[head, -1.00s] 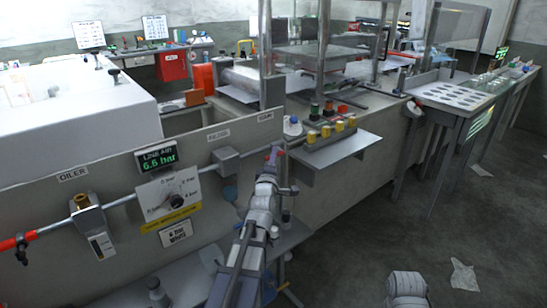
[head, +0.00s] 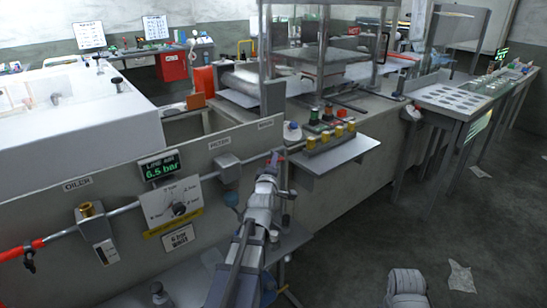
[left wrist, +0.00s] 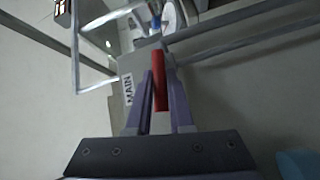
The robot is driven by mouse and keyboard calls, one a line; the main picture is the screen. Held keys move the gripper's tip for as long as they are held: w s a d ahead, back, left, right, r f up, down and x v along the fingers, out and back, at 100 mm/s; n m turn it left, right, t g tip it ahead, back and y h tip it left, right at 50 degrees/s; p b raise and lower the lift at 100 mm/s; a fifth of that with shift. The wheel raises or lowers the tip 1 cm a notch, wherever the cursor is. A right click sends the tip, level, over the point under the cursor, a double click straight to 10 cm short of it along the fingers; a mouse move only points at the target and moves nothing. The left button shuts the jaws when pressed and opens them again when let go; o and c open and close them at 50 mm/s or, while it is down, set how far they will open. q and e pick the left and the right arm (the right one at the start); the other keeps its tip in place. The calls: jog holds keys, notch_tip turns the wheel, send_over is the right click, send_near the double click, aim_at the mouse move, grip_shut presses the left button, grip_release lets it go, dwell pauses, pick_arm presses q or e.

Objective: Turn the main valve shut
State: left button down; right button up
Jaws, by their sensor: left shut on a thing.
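The main valve's red handle (left wrist: 160,82) lies between my left gripper's fingers (left wrist: 160,95) in the left wrist view, beside a "MAIN" label (left wrist: 129,88). The gripper is shut on it. In the head view my left gripper (head: 274,160) reaches the right end of the air line on the grey panel; the handle is mostly hidden there. A line air display (head: 160,168) reads 6.5 bar, above a white dial board (head: 160,204) with a dark knob (head: 179,209).
A filter unit (head: 228,168) and a brass-topped oiler (head: 97,230) sit on the pipe to the left. A shelf with yellow-topped buttons (head: 330,138) juts out just right of my gripper. The floor at right is mostly open.

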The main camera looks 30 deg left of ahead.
pick_arm(q)
jog(key=w+r+m+g+p, duration=0.1)
jog(key=m+g+p, duration=0.1)
jog(key=p, duration=0.3)
jog(key=r+m+g+p, duration=0.1)
jog(key=g+p, duration=0.2)
jog(key=p, duration=0.2)
jog(key=w+d+r+m+g+p, duration=0.1)
jog(key=m+g+p, duration=0.1)
jog(key=p, duration=0.3)
jog(key=shift+w+r+m+g+p, duration=0.3)
jog(key=shift+w+r+g, duration=0.1)
jog(key=shift+g, duration=0.1)
jog(key=shift+w+d+m+g+p, duration=0.15)
jog(key=shift+w+m+g+p, duration=0.2)
jog(key=shift+m+g+p, duration=0.4)
jog(key=shift+w+d+m+g+y+p, duration=0.1)
jog(key=shift+w+m+g+y+p, duration=0.1)
jog(key=shift+g+p, duration=0.3)
jog(key=shift+w+d+m+g+y+p, duration=0.1)
jog(key=shift+m+g+y+p, duration=0.1)
jog(key=shift+g, duration=0.45)
jog(key=shift+f, duration=0.1)
jog(key=c, duration=0.8)
grip_release()
